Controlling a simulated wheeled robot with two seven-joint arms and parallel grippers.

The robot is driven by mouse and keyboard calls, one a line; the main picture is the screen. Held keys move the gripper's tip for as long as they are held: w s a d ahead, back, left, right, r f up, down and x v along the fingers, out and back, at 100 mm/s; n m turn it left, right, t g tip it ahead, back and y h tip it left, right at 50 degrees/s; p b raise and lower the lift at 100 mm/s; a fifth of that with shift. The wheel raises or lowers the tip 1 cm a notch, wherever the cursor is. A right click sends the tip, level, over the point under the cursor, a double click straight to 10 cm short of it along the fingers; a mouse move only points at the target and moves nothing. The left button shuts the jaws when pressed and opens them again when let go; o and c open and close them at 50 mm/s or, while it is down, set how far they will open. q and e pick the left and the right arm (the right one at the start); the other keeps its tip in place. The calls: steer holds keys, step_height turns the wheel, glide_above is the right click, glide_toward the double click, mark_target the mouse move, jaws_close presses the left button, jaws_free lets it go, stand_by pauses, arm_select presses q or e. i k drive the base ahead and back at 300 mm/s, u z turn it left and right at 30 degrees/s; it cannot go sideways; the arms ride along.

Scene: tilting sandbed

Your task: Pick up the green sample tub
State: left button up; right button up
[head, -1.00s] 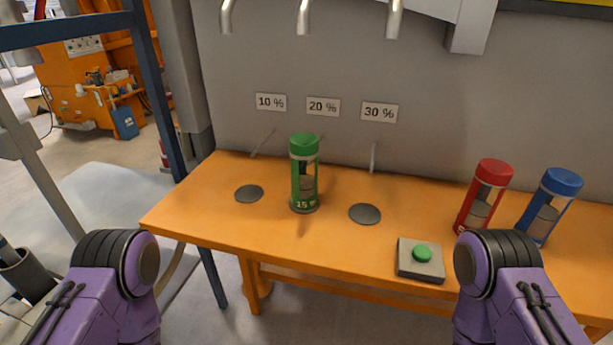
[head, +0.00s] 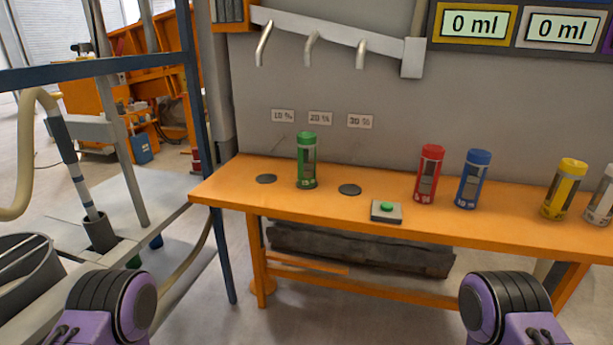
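The green sample tub (head: 307,161) is a green-capped cylinder with a window in its side. It stands upright on the orange bench (head: 330,208), below the "20 %" label and between two dark round discs (head: 266,179) and (head: 350,190). Nothing is holding it. In the head view, only purple and black parts of my two arms show at the bottom left and bottom right. Both grippers are out of the picture.
A red tub (head: 429,174), a blue tub (head: 474,179), a yellow tub (head: 565,190) and a pale tub (head: 600,197) stand further right. A green button box (head: 387,210) sits near the front edge. Spouts hang above. A blue frame post (head: 207,150) stands left of the bench.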

mark_target(306, 143)
steer(key=z, duration=1.65)
steer(key=i, duration=1)
steer(key=u, duration=1.45)
